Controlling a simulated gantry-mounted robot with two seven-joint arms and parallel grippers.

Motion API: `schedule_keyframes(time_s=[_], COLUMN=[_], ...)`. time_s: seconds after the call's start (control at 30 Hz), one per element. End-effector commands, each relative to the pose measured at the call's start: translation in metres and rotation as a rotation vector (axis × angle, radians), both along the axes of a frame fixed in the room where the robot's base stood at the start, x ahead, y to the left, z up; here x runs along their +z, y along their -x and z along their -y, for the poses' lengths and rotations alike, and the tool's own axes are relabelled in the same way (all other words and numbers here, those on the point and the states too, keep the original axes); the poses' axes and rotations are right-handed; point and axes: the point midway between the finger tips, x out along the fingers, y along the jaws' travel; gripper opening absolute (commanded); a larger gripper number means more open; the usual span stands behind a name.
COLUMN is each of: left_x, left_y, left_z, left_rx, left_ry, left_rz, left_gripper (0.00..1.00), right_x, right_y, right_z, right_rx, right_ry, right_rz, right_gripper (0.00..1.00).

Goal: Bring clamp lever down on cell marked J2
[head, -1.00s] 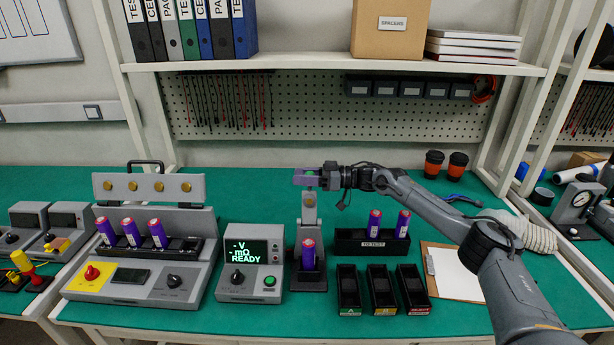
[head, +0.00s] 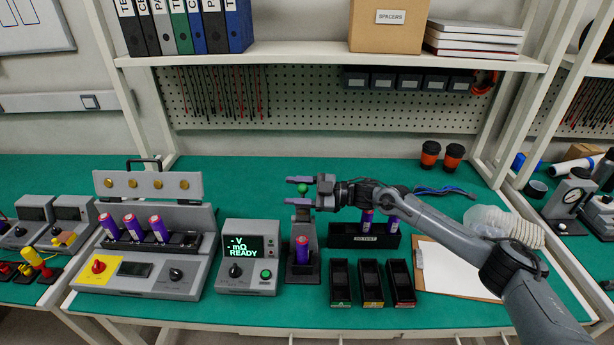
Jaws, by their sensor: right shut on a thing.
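The clamp stand (head: 304,272) is grey and stands in the middle of the bench. A purple cell (head: 302,248) sits upright in it; I cannot read its marking. The clamp's lever has a green ball knob (head: 303,188) at its top, above the cell. My right gripper (head: 299,190) reaches in from the right, its purple fingers above and below the knob, shut on it. The lever's arm is partly hidden behind the lower finger. My left gripper is out of view.
Further left is a grey fixture (head: 139,275) with several cells. To the right are a black "TO TEST" rack (head: 387,240) with two cells and three black bins (head: 372,284). A clipboard (head: 455,268) lies beyond them.

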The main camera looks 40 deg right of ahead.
Motion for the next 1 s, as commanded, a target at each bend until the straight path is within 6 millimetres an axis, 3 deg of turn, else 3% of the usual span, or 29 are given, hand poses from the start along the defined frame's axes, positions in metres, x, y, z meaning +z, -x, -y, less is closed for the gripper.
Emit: schedule_keyframes(time_s=[0.47, 1.0], left_x=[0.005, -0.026], left_y=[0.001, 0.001], left_z=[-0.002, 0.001], left_rx=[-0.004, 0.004], left_ry=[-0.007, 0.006], left_rz=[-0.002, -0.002], left_gripper=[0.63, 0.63], right_x=[-0.029, -0.08], right_y=[0.04, 0.069], right_z=[-0.037, -0.064], right_rx=[-0.005, -0.009], right_ry=[0.32, 0.671], right_rz=[0.316, 0.678], right_gripper=[0.0, 0.0])
